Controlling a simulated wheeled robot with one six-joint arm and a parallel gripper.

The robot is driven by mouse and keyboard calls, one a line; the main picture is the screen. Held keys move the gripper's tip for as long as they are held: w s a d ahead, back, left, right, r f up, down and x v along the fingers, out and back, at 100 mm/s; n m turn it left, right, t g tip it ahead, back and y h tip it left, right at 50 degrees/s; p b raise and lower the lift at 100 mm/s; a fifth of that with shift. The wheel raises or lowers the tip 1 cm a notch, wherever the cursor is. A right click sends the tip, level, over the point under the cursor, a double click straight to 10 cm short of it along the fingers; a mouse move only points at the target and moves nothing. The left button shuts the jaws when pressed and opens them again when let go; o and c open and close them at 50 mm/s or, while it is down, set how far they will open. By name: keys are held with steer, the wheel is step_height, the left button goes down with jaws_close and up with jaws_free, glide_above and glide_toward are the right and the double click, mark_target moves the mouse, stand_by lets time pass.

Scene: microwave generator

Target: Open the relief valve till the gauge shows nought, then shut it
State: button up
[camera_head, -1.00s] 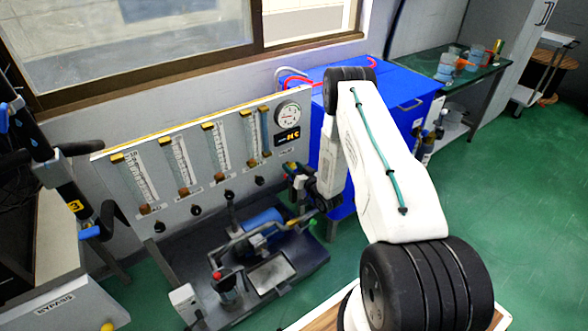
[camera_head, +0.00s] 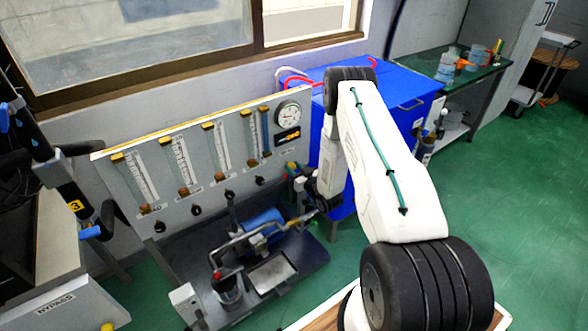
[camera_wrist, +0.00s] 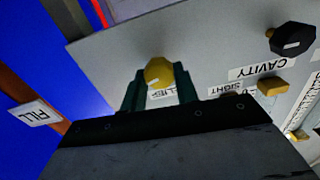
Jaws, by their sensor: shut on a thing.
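A yellow knob (camera_wrist: 158,70) stands out from the grey panel (camera_wrist: 215,50) in the wrist view, beside a partly covered label that seems to read RELIEF. My gripper (camera_wrist: 160,88) has its two green fingers on either side of this knob and is shut on it. In the head view the gripper (camera_head: 300,178) is at the right end of the panel, partly hidden by my arm. The round gauge (camera_head: 289,115) is at the panel's upper right. Its needle is too small to read surely. An amber display (camera_head: 288,138) sits below it.
A black knob (camera_wrist: 291,38) and a CAVITY label (camera_wrist: 258,70) are near the gripper in the wrist view. A blue cabinet (camera_head: 385,85) stands right behind the panel. A pump with pipes (camera_head: 260,235) sits on the tray below. Green floor is open at right.

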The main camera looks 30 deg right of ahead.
steer(key=n, duration=0.6)
steer(key=shift+a, duration=0.1)
steer(key=n, duration=0.6)
steer(key=shift+f+n, duration=0.1)
steer(key=shift+n, duration=0.3)
steer(key=shift+a, duration=0.1)
steer(key=o, duration=1)
steer(key=shift+s, duration=3.95)
